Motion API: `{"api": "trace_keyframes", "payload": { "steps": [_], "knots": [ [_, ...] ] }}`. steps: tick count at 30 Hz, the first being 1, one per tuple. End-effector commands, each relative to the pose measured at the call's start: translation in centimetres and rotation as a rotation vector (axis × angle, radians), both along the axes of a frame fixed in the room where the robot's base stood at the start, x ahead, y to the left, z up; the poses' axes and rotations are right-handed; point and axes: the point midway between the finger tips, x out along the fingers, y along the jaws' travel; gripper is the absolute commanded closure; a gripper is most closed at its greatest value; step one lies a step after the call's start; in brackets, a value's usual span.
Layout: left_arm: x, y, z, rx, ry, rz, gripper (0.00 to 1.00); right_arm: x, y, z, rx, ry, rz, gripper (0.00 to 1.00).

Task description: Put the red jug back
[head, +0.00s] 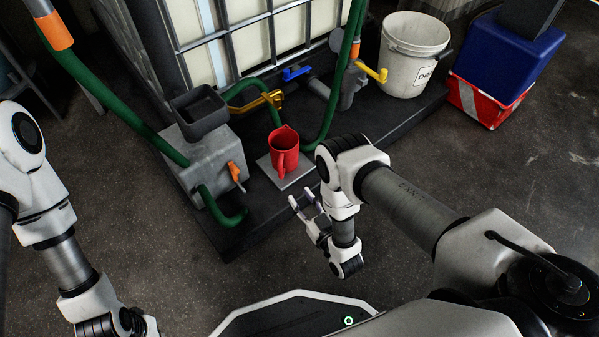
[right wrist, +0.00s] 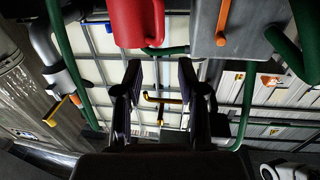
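The red jug (head: 287,152) stands upright on a small light grey plate (head: 298,176) on the dark platform, its handle toward me. My right gripper (head: 301,198) is in front of the jug, apart from it, pointing toward the platform. In the right wrist view the picture is upside down; my right gripper's two fingers (right wrist: 160,76) are spread with nothing between them. Part of the red jug (right wrist: 138,22) shows at the top of that view, cut off by the edge. My left arm is at the left of the head view; its gripper is out of frame.
A grey block (head: 205,158) with an orange lever and a dark funnel tray (head: 198,110) stands left of the jug. Green hoses (head: 330,110), a yellow valve handle (head: 262,103) and a caged tank (head: 250,45) are behind. A white bucket (head: 408,60) stands at right.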

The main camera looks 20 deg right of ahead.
Motion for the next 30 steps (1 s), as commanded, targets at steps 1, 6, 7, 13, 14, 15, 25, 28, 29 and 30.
{"api": "trace_keyframes", "payload": {
  "steps": [1, 6, 7, 13, 14, 15, 25, 28, 29, 30],
  "knots": [
    [0.0, 0.0, 0.2, 0.000, 0.000, 0.000, 1.00, -0.2, 0.0, 0.0, 0.000, 0.001, 0.000, 0.60],
    [0.0, 0.0, 0.0, 0.000, 0.001, 0.000, 1.00, -0.2, -0.1, -0.2, -0.002, 0.007, 0.000, 0.60],
    [0.0, 0.0, 0.1, 0.000, 0.001, 0.000, 1.00, -0.2, -0.2, -0.2, -0.006, 0.023, -0.002, 0.60],
    [0.0, 0.0, 0.1, 0.000, 0.000, 0.000, 1.00, -2.7, -3.9, -2.5, -0.099, 0.541, -0.057, 0.60],
    [0.0, 0.0, 0.1, 0.000, 0.000, 0.000, 1.00, -4.4, -4.8, -2.7, -0.111, 0.668, -0.074, 0.60],
    [0.0, 0.0, 0.1, 0.000, 0.000, 0.000, 1.00, -7.0, -5.9, -2.6, -0.126, 0.837, -0.098, 0.60],
    [0.0, 0.0, 0.0, 0.000, 0.000, 0.000, 1.00, -24.1, -8.4, 3.3, -0.130, 1.583, -0.193, 0.60],
    [0.0, 0.0, 0.0, 0.000, 0.000, 0.000, 1.00, -24.1, -8.4, 3.3, -0.130, 1.585, -0.192, 0.60],
    [0.0, 0.0, 0.0, 0.000, 0.000, 0.000, 1.00, -24.1, -8.4, 3.3, -0.130, 1.584, -0.192, 0.60],
    [0.0, 0.0, 0.1, 0.000, 0.000, 0.000, 1.00, -24.1, -8.4, 3.3, -0.130, 1.584, -0.192, 0.60]
  ]
}}
